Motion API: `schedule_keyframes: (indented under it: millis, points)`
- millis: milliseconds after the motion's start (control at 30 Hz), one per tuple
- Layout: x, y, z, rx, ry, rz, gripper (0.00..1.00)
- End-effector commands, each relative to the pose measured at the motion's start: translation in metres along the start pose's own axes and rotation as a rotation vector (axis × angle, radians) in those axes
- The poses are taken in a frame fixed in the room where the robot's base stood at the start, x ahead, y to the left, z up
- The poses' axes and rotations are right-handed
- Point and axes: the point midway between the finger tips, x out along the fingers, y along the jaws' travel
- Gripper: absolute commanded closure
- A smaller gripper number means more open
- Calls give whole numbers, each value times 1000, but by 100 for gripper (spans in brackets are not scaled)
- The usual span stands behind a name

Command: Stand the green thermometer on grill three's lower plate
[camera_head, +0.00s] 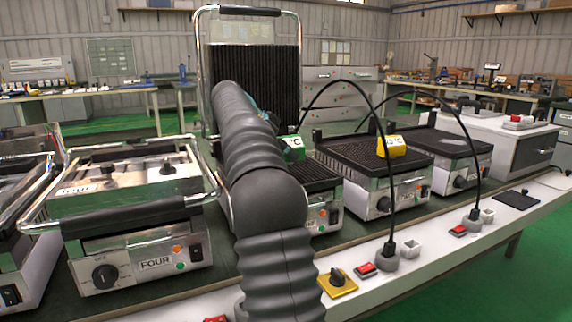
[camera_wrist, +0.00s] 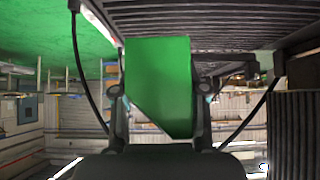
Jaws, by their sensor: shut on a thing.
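My gripper (camera_wrist: 158,95) is shut on the green thermometer (camera_wrist: 158,75), a wedge-shaped green block between its two fingers. In the head view the green thermometer (camera_head: 292,148) shows just right of my arm, over the lower plate (camera_head: 316,174) of the open grill. Whether it touches that plate is unclear. This grill, next to grill four, has its ribbed lid (camera_head: 252,72) raised; my arm hides much of its front and its name. In the wrist view the ribbed plate (camera_wrist: 225,18) shows beyond the thermometer. My fingers are hidden behind my arm in the head view.
Grill four (camera_head: 135,205) stands at left with its lid down. A yellow thermometer (camera_head: 392,146) stands on the grill (camera_head: 370,160) to the right. Black cables arch over the grills to sockets (camera_head: 387,258) on the front ledge. The raised lid rises behind my gripper.

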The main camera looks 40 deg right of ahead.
Motion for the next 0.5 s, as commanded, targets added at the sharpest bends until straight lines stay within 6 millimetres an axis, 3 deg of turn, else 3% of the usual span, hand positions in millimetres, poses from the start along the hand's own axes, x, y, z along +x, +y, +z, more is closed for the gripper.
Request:
schedule_keyframes:
  millis: [300,500]
  points:
    - [24,-2,25,-1,0,1,100]
    - [28,-2,30,1,0,-1,100]
